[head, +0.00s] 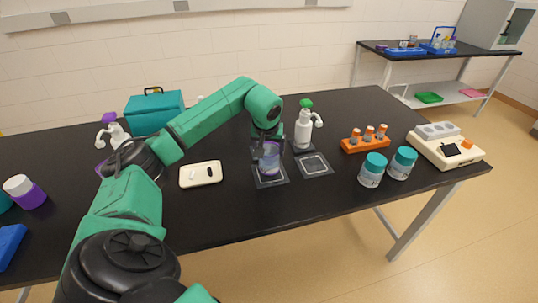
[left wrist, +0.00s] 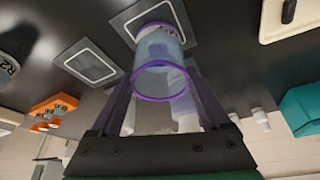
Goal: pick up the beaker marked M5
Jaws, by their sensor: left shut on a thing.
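A clear beaker with a purple rim (head: 269,160) is between the fingers of my left gripper (head: 268,146), over the left one of two dark square pads (head: 271,181). The left gripper is shut on it. In the left wrist view the beaker (left wrist: 160,50) is upright between the two fingers, its base at or just above the pad; I cannot tell if it touches. A dark mark shows on its side but is too small to read. My right gripper is not in view.
A white tap bottle with a green top (head: 304,128) stands close behind the pads. The second pad (head: 314,165) is bare. An orange rack (head: 365,142), two teal-lidded jars (head: 372,170) and a cream device (head: 446,147) are right.

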